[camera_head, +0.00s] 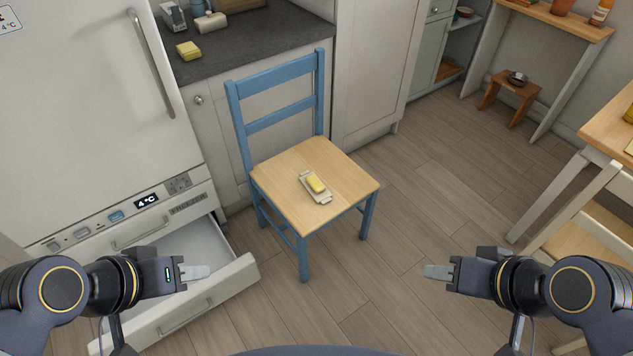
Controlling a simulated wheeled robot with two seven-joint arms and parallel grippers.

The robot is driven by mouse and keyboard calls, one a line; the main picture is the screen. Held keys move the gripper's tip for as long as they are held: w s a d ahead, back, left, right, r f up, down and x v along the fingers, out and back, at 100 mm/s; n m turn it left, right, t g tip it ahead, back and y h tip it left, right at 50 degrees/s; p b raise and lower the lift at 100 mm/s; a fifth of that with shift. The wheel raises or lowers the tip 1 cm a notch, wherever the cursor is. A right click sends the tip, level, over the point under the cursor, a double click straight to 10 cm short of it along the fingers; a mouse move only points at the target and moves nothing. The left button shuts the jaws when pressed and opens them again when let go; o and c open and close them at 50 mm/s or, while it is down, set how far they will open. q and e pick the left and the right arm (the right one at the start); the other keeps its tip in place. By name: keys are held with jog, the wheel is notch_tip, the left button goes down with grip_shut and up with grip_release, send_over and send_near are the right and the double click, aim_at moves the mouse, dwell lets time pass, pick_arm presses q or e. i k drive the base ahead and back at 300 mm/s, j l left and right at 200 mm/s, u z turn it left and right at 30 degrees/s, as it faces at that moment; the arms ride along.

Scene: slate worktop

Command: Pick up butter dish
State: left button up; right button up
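My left gripper (196,272) is at the lower left, in front of the open freezer drawer in the picture and apart from the dish. My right gripper (438,271) is at the lower right, over the floor and apart from the dish. Each shows what looks like one finger plate, so the gap between fingers is hidden. Neither holds anything visible.
An open freezer drawer (238,285) juts out at the lower left. A slate worktop (244,44) behind the chair bears a yellow block (188,50) and other items. A wooden table (606,125) stands at the right. The floor (440,215) between chair and table is clear.

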aim_at(319, 193)
jog(key=i+l+u, duration=0.25)
jog(key=i, duration=0.35)
jog(key=i+l+u, duration=0.25)
jog(key=i+l, duration=0.3)
jog(key=u, duration=1.25)
